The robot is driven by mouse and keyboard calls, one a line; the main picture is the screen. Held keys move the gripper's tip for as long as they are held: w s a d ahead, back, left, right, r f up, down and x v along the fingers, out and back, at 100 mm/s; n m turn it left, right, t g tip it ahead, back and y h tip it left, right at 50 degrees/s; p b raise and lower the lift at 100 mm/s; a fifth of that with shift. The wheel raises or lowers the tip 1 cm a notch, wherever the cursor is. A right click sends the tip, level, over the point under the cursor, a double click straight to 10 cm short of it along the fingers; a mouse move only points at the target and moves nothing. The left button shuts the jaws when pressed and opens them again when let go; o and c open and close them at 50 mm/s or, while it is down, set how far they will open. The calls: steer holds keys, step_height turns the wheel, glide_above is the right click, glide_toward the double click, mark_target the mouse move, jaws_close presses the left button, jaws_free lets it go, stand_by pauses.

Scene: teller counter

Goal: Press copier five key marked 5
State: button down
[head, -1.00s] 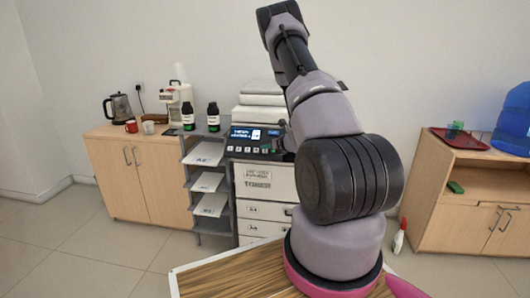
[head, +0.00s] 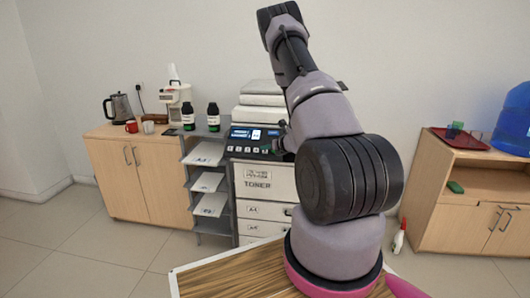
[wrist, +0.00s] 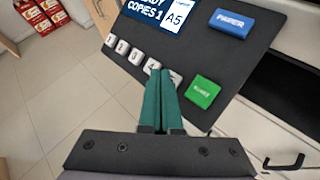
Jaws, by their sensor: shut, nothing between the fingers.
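The copier's tilted dark key panel (head: 236,149) faces the room. In the wrist view it shows a row of small white keys; keys such as 1 (wrist: 111,41), 2 (wrist: 122,47) and 3 (wrist: 137,57) stand clear. The last white key at the right end of the row (wrist: 177,77) is partly covered by my fingertips and its mark cannot be read. My gripper (wrist: 161,73) is shut, its green fingers together and empty, with the tips over the right end of the row. Whether they touch a key cannot be told.
A green key (wrist: 202,91) lies just right of my fingers, a blue PAPER key (wrist: 232,23) higher up. The screen (wrist: 160,14) reads COPIES 1 and A5. A paper rack (head: 208,180) with bottles on top stands left of the copier.

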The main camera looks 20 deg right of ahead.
steer(key=shift+w+f, duration=0.1)
steer(key=shift+f, duration=0.1)
steer(key=shift+w+d+f, duration=0.2)
steer(key=shift+f, duration=0.2)
stand_by(0.7)
steer(key=shift+r, duration=0.1)
steer(key=shift+s+a+r, duration=0.25)
steer(key=shift+s+r, duration=0.15)
steer(key=shift+r, duration=0.25)
steer(key=shift+r, duration=0.1)
steer(key=shift+s+a+r, duration=0.25)
steer(key=shift+s+r, duration=0.1)
steer(key=shift+r, duration=0.35)
steer(key=shift+s+a+r, duration=0.25)
steer(key=shift+s+r, duration=0.15)
steer(key=shift+r, duration=0.25)
steer(key=shift+s+a+r, duration=0.25)
steer(key=shift+s+r, duration=0.1)
steer(key=shift+r, duration=0.35)
